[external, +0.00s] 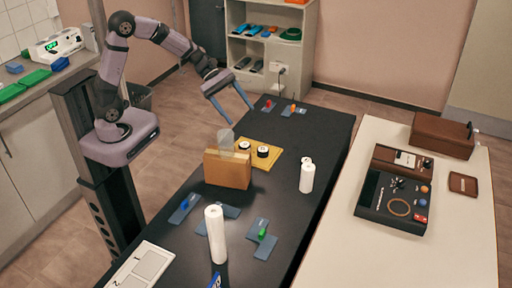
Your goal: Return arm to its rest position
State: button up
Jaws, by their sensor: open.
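My arm reaches out from its base at the left over the black table (325,128). My gripper (236,115) hangs at the arm's end, above the far left part of the table. Its two long blue-grey fingers are spread apart, and I see nothing between them. Below and in front of the gripper stands a brown wooden block (227,171) with a clear plate (226,139) upright at its top. Behind the block lies a yellow board (266,163) with two round white-topped items on it.
White cylinders stand on the table, a tall one (215,236) in front and a shorter one (306,177) at right. Several blue-grey plates lie about, one with a green piece (263,233). A white table (345,239) with a black tray (369,212) is at right. The air around the gripper looks clear.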

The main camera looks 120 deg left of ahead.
aim_at(229, 133)
jog(key=d+r, duration=0.1)
jog(key=d, duration=0.2)
jog(key=w+d+r+m, duration=0.1)
jog(key=d, duration=0.3)
jog(key=w+d+r+m, duration=0.1)
jog(key=d+r, duration=0.1)
jog(key=d, duration=0.1)
jog(key=shift+d+g+p, duration=0.15)
jog(key=shift+g+p, duration=0.25)
jog(key=s+d+f+m+g+y+b, duration=0.1)
jog(key=s+d+f+m+g, duration=0.3)
jog(key=m, duration=0.9)
jog(key=s+d+f+m+g+y+b, duration=0.1)
jog(key=s+d+f+m+g, duration=0.4)
jog(key=s+d+f+m, duration=0.5)
jog(key=shift+s+d+f+m+y, duration=0.3)
jog(key=shift+s+f+m, duration=0.45)
jog(key=shift+s+m, duration=0.9)
jog(key=shift+s+n, duration=0.2)
jog(key=shift+n, duration=0.05)
